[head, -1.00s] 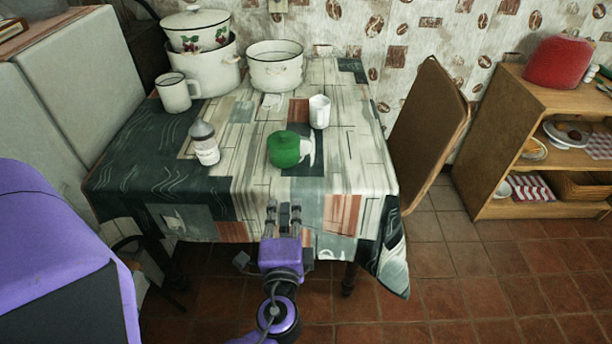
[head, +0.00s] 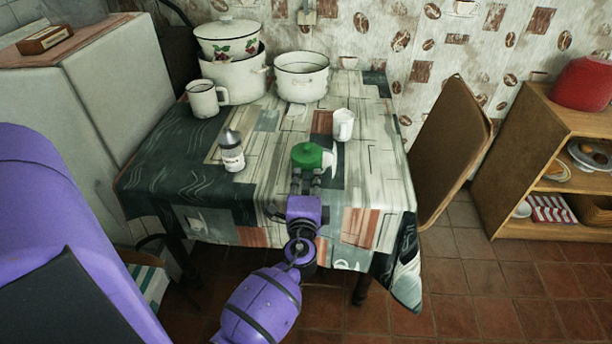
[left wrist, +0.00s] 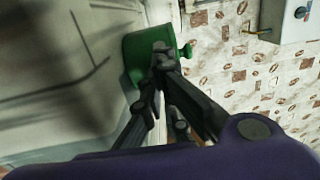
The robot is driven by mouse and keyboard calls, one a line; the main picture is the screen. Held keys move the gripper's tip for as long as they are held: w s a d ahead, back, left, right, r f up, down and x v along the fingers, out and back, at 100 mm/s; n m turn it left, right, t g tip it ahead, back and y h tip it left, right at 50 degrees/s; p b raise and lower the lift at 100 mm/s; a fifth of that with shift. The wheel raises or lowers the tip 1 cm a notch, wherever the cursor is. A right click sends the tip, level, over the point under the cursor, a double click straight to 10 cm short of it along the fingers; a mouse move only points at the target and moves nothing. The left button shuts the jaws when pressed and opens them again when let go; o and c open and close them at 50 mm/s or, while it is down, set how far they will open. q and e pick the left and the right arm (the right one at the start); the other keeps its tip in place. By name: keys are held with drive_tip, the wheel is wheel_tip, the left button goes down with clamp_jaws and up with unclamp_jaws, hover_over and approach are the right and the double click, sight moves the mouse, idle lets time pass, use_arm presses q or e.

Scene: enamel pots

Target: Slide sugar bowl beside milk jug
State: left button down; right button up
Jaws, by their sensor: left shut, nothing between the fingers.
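The green sugar bowl (head: 307,155), with a knob on its lid, stands upright on the patterned tablecloth near the middle of the table. The white cup-shaped milk jug (head: 344,125) stands behind it and to the right, with a gap between them. My left gripper (head: 305,178) is shut and empty at the near side of the bowl, with its fingers pointing at it. In the left wrist view the sugar bowl (left wrist: 137,58) appears sideways, right behind the fingertips (left wrist: 163,52). I cannot tell for sure if they touch. My right gripper is out of view.
A grey-topped bottle (head: 231,152) stands left of the bowl. A white mug (head: 206,99), a white pot (head: 301,77) and stacked enamel pots (head: 232,77) stand at the back. The cloth between bowl and jug is clear.

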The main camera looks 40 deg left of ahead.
sight(307, 169)
use_arm(q)
drive_tip(key=shift+a, duration=0.1)
drive_tip(key=shift+b+x, duration=0.6)
drive_tip(key=shift+x, duration=1.35)
